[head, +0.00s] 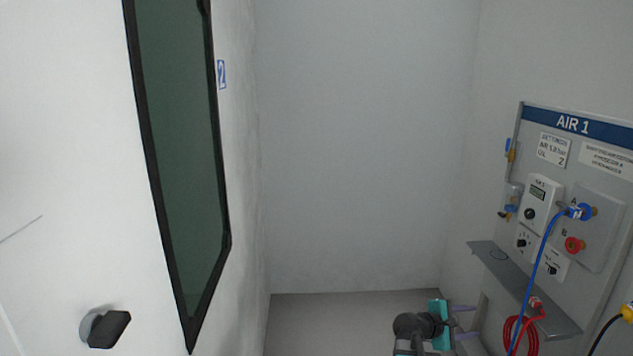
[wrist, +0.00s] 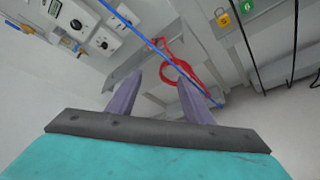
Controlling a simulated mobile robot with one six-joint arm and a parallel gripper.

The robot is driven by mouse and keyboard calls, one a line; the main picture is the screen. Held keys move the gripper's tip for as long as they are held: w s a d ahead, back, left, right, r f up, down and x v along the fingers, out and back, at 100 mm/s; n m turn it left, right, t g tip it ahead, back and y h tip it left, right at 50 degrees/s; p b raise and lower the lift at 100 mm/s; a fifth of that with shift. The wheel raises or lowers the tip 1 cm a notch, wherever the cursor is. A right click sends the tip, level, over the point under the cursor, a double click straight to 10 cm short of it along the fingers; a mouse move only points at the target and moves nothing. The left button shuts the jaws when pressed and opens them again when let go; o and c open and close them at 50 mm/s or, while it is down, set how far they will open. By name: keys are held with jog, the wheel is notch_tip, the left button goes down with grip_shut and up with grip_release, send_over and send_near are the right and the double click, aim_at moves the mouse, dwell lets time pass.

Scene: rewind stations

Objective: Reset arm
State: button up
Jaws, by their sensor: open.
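My gripper (head: 465,322) is at the bottom of the head view, low in front of the AIR 1 panel. Its teal body and two purple fingers point right. In the wrist view my gripper (wrist: 157,85) has its two fingers spread apart with nothing between them. A blue hose and a coiled red hose show beyond the fingertips. I cannot tell from the views whether the fingers are near them, but no contact shows.
The AIR 1 panel (head: 610,190) stands at the right, with a grey shelf (head: 505,275) below its dials. A blue hose (head: 541,255) hangs from it, beside a coiled red hose (head: 508,338). A white door (head: 60,180) with a black handle (head: 110,329) is at the left. Floor between is clear.

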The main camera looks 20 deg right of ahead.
jog(key=s+a+f+g+y, duration=0.1)
jog(key=s+a+f+y, duration=0.15)
jog(key=a+f, duration=1)
jog(key=s+a+f+y, duration=0.2)
jog(key=a+f+y, duration=0.2)
jog(key=a+f, duration=0.85)
jog(key=s+a+f+m+g+y, duration=0.2)
jog(key=s+a+f+m+y, duration=0.2)
jog(key=s+a+f, duration=0.3)
jog(key=s+a+f+m+g+y, duration=0.3)
jog(key=s+a+f, duration=0.5)
jog(key=s+a, duration=0.5)
jog(key=shift+s+a+m+g+y, duration=0.25)
jog(key=shift+a+m+y, duration=0.35)
jog(key=shift+a, duration=0.65)
